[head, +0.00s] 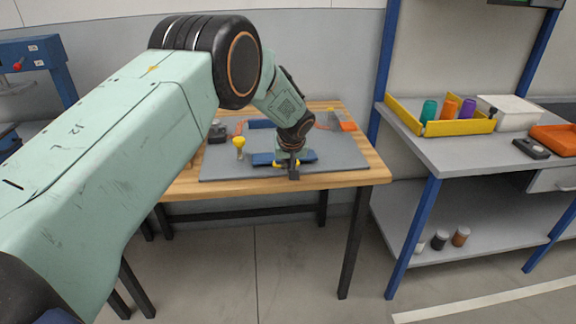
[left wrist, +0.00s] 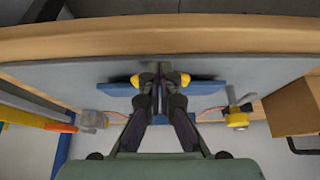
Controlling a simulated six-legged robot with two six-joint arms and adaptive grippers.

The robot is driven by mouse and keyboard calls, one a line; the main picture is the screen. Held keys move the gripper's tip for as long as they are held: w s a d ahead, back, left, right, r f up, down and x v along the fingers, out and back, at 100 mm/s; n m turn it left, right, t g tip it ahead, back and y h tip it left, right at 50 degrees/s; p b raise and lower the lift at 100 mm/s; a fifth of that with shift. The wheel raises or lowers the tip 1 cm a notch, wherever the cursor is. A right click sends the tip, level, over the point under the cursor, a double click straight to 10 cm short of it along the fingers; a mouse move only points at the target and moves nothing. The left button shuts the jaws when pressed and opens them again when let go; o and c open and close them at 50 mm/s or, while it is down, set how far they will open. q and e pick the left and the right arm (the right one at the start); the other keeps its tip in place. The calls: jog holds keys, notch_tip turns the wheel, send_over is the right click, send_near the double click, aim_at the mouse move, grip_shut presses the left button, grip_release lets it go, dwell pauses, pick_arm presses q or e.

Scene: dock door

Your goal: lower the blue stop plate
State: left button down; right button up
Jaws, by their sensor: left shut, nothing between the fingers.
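The blue stop plate (head: 262,159) lies across the front part of the grey panel (head: 335,160) on the wooden table. In the left wrist view the plate (left wrist: 205,88) runs crosswise and shows on both sides of my fingers. My left gripper (head: 287,163) is down at the plate in the head view. In the left wrist view the left gripper (left wrist: 160,80) has its yellow fingertips over the plate, beside a dark upright piece; it is shut with nothing held. Whether the fingertips touch the plate I cannot tell. My right gripper is not in view.
A yellow knob (head: 239,146) stands on the panel left of the plate. The wooden table's front edge (head: 300,182) is close in front of it. A grey shelf bench (head: 450,155) with a yellow tray (head: 455,127) and several coloured cylinders stands at the right.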

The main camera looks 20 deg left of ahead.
pick_arm(q)
jog(key=shift+s+a+f, duration=0.15)
jog(key=shift+a, duration=0.1)
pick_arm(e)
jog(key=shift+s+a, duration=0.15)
pick_arm(q)
jog(key=shift+d, duration=0.2)
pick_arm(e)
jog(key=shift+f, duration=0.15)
pick_arm(q)
jog(key=shift+a, duration=0.15)
jog(key=shift+r, duration=0.5)
jog(key=s+d+r+p, duration=0.1)
jog(key=s+d+r, duration=0.4)
jog(key=s, duration=0.3)
jog(key=shift+d, duration=0.2)
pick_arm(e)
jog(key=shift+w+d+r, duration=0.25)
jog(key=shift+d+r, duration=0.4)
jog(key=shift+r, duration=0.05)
